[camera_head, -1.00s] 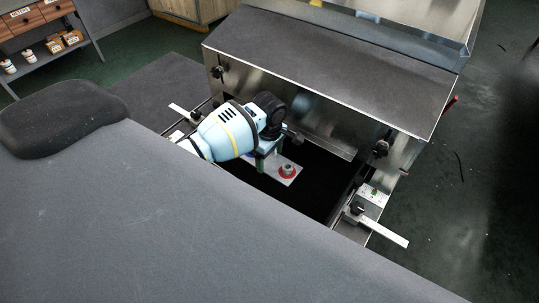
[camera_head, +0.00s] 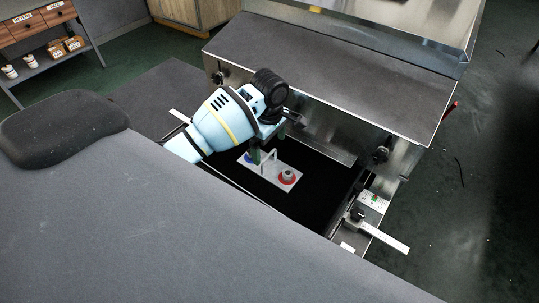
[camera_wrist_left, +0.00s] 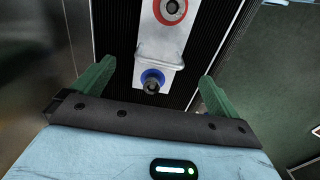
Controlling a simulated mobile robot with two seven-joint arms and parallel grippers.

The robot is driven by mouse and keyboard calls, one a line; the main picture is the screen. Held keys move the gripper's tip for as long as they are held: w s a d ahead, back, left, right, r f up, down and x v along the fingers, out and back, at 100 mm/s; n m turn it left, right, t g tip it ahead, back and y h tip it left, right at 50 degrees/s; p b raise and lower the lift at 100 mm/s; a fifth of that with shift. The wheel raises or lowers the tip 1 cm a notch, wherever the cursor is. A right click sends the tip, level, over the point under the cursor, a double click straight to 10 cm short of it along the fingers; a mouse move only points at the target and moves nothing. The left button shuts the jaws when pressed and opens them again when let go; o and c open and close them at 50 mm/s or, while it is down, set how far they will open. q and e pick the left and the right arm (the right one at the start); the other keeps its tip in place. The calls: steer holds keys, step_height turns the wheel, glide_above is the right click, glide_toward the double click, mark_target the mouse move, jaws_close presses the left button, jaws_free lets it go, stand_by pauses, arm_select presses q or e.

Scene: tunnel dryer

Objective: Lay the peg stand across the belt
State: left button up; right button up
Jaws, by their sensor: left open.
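In the left wrist view the stand (camera_wrist_left: 165,42) shows with the blue peg nearest me. My left gripper (camera_head: 264,154) is above the blue end, with its green fingers (camera_wrist_left: 155,84) open and spread apart on either side, empty. My right gripper is not in view.
The dryer's metal housing (camera_head: 330,72) stands just behind the belt. A side rail with a clamp and a white scale (camera_head: 382,234) borders the belt on the right. A shelf with boxes (camera_head: 50,40) stands far left. The belt right of the stand is clear.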

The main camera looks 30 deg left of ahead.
mark_target(269, 155)
arm_select(q)
steer(key=shift+r, duration=2.1)
